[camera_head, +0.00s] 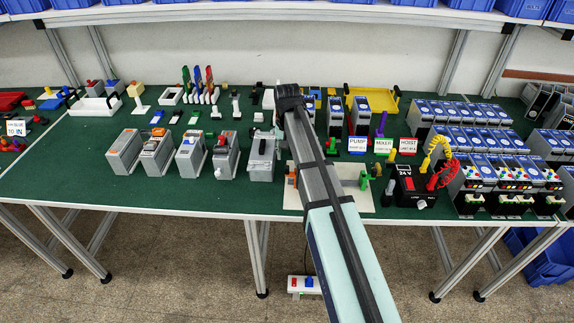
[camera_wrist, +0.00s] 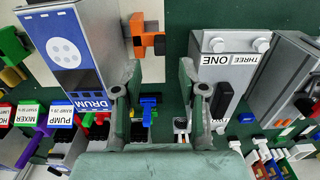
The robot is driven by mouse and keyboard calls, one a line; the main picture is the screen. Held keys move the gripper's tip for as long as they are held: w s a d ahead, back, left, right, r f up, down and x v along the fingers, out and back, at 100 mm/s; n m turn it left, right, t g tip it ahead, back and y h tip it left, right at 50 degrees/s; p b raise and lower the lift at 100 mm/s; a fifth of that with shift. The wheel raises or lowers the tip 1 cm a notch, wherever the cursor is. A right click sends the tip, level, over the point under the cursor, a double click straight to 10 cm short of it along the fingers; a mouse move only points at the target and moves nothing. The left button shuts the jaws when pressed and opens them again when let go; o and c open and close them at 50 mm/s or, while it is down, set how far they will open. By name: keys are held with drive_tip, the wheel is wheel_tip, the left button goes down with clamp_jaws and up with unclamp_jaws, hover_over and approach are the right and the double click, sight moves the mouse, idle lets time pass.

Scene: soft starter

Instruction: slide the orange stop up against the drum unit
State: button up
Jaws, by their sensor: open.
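The drum unit (camera_wrist: 72,55), a box with a blue face lettered DRUM, is at the upper left of the wrist view. The orange stop (camera_wrist: 137,30), with a black part beside it, is just right of the drum unit. A narrow gap seems to lie between them, but I cannot tell whether they touch. In the head view the stop (camera_head: 291,180) shows left of my arm, on a pale plate; my arm hides the drum unit there. My gripper (camera_wrist: 160,75) is open and empty, its fingers apart below the stop in the wrist view.
A grey unit marked ONE and THREE (camera_wrist: 222,72) stands close to the right finger. Small coloured parts lie below the fingers. The pale plate (camera_head: 292,202) is at the table's front edge. A black 24 V box (camera_head: 412,188) with coiled leads is to the right.

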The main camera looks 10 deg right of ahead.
sight(287, 167)
drive_tip(key=shift+f+p, duration=0.8)
drive_tip(key=shift+f, duration=2.65)
